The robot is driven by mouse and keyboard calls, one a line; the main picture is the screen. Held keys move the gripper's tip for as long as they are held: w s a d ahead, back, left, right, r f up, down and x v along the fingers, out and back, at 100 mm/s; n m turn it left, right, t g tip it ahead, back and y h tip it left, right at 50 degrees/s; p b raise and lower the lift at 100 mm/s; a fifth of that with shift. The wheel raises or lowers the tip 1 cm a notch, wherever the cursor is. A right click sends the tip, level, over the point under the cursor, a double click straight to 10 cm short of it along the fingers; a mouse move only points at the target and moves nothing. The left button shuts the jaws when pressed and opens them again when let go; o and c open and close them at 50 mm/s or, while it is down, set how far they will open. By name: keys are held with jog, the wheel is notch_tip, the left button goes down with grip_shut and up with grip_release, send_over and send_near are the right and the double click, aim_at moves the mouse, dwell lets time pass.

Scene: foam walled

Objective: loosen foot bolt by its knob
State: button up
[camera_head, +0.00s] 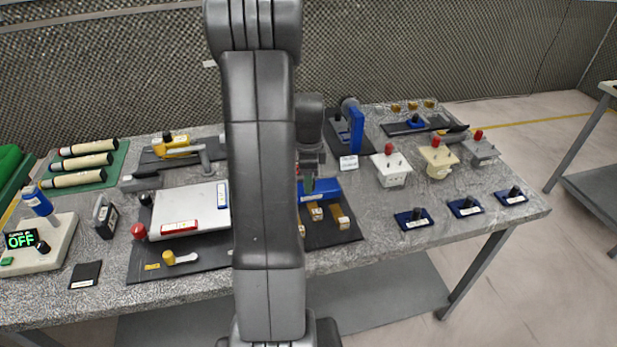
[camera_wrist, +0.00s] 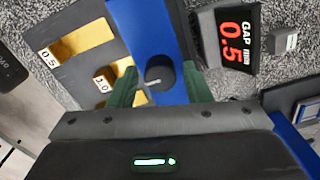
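The black round knob (camera_wrist: 160,73) with a grey pointer line sits on a blue bar (camera_wrist: 143,25) in the wrist view. I take it for the foot bolt's knob; the bolt itself is hidden. My gripper (camera_wrist: 159,82) is open, one green finger on each side of the knob, with a narrow gap seeming to show on both sides. A display (camera_wrist: 232,40) beside the bar reads GAP 0.5 mm. In the head view my gripper (camera_head: 309,184) is over the blue part (camera_head: 325,186), and my arm hides much of it and the knob.
Brass blocks marked 0.5 (camera_wrist: 82,40) and 1.0 (camera_wrist: 112,75) lie on a dark plate left of the bar. In the head view, a white plate fixture (camera_head: 188,208) stands left of my arm. White and cream knobbed boxes (camera_head: 391,170) and small blue-based knobs (camera_head: 413,219) stand to the right.

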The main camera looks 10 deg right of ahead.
jog(key=c, duration=0.7)
